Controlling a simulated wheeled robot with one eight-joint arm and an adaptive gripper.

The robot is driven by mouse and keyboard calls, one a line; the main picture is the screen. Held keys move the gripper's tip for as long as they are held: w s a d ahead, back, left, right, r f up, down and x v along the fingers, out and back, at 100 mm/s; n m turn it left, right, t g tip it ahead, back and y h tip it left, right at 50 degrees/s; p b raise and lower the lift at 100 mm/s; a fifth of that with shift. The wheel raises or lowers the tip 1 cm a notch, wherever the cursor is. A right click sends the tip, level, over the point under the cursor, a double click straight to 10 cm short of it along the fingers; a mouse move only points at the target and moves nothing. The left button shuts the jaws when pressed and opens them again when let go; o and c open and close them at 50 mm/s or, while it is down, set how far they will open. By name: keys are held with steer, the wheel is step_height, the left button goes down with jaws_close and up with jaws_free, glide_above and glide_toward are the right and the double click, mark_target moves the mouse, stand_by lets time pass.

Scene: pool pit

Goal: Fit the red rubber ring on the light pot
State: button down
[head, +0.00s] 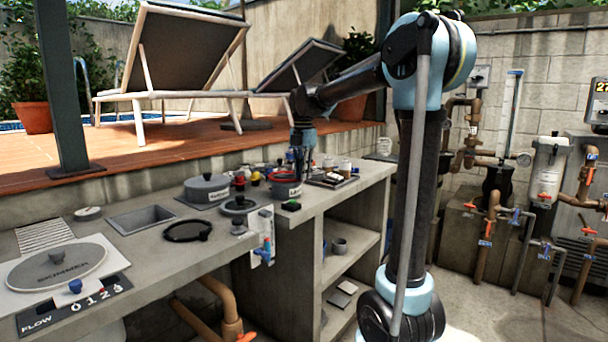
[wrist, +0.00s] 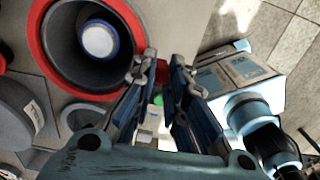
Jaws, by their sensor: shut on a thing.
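The light pot (wrist: 70,58) is a dark grey open cup with a white and blue round lamp (wrist: 98,40) inside, at upper left in the wrist view. The red rubber ring (wrist: 42,68) lies around its mouth; I cannot tell whether it is fully seated. In the head view the pot (head: 285,190) stands on the counter with red at its top. My gripper (wrist: 163,66) is at the ring's right side, shut on the ring; the contact between the fingertips is partly hidden. In the head view my gripper (head: 300,158) points down over the pot's right side.
The counter front edge is close.

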steer(key=shift+f, duration=0.35)
stand_by(0.6)
steer(key=c, duration=1.5)
jaws_free()
steer(key=shift+c, duration=0.2)
steer(key=shift+o, duration=0.9)
steer(key=shift+r, duration=0.15)
steer(key=shift+r, duration=2.35)
steer(key=shift+r, duration=0.1)
